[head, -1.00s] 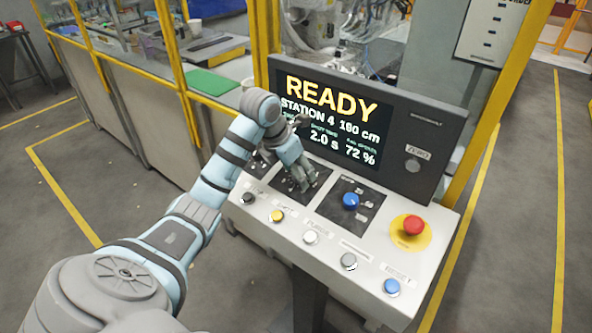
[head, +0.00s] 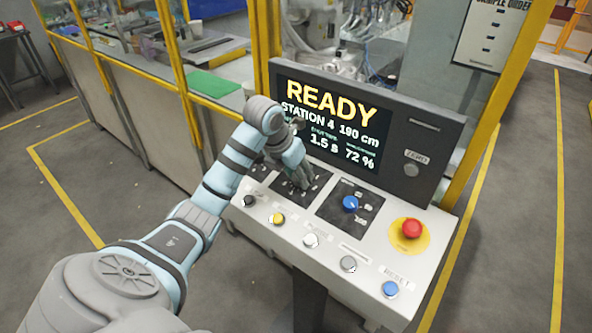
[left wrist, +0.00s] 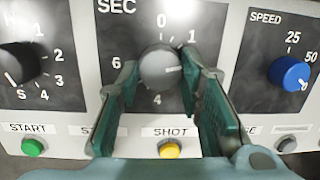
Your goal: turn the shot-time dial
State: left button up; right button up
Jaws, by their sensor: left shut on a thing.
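The shot-time dial (left wrist: 159,69) is a round grey knob on a dark plate marked SEC in the left wrist view, with its white pointer line toward the right. My left gripper (left wrist: 168,75) has its green-padded fingers on either side of the knob, shut on it. In the head view my left gripper (head: 301,182) reaches down onto the console's middle dark plate, and it hides the dial there. The screen (head: 335,128) reads READY, 1.5 s and 72 %. My right gripper is not in view.
The blue speed knob (left wrist: 290,73) stands to the right of the dial, and a black knob (left wrist: 17,64) to the left. Several push buttons line the console's front, including a yellow one (left wrist: 170,150). A red stop button (head: 412,229) sits at the right.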

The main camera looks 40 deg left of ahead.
pick_arm(q)
jog(key=n+p, duration=0.1)
jog(key=n, duration=0.2)
jog(key=n+p, duration=0.1)
jog(key=n, duration=0.1)
jog(key=shift+d+r+n+y, duration=0.15)
jog(key=shift+n+y, duration=0.25)
jog(key=n+p, duration=0.2)
jog(key=n, duration=0.2)
jog(key=shift+w+n+y, duration=0.1)
jog(key=shift+n+y, duration=0.2)
jog(key=shift+n, duration=0.1)
jog(key=o, duration=1.2)
jog(key=shift+f, duration=0.2)
jog(key=shift+r, duration=0.1)
